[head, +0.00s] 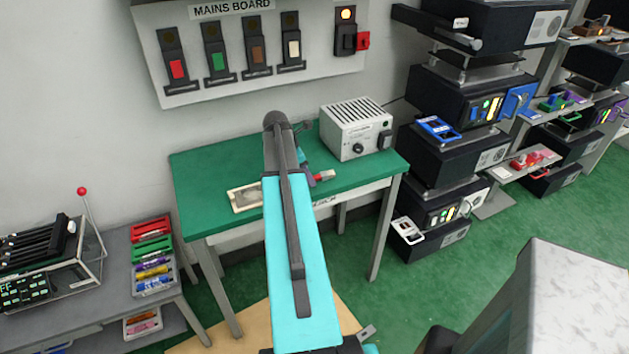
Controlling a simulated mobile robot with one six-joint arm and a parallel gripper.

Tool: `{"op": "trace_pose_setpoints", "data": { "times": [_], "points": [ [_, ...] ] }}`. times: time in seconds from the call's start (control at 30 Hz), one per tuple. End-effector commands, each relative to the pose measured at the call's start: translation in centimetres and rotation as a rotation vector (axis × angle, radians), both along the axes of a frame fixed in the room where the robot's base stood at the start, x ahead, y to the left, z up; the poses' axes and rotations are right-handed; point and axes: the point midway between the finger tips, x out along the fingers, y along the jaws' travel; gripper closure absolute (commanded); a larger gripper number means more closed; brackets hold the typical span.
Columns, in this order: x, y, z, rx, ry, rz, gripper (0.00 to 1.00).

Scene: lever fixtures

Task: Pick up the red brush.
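A small thing with a red part and a pale part (325,176), possibly the red brush, is at the front of the green-topped table (215,165), just right of my cyan forearm. It is too small to make out its shape clearly. My wrist bends down behind the forearm, and a dark part of my gripper (307,177) shows close to the left of the red thing. The fingertips are mostly hidden by my forearm, so I cannot tell whether they touch it or are open or shut.
A cream tray (245,198) lies on the table left of my forearm. A grey power box (356,130) stands at the table's back right. The mains board (250,50) hangs above. A colored-item rack (153,255) stands at left; stacked black units (455,110) stand at right.

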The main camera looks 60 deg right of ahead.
Motion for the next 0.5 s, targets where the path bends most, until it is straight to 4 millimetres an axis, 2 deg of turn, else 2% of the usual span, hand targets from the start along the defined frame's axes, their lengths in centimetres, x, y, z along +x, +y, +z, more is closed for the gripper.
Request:
{"op": "trace_pose_setpoints", "data": {
  "times": [0.17,0.4,0.5],
  "points": [
    [-0.02,-0.02,-0.13,0.0,0.0,0.0,0.62],
    [-0.04,-0.03,-0.15,0.0,0.0,-0.001,1.0],
    [-0.04,-0.05,-0.15,0.0,0.0,-0.001,1.0]
  ]
}}
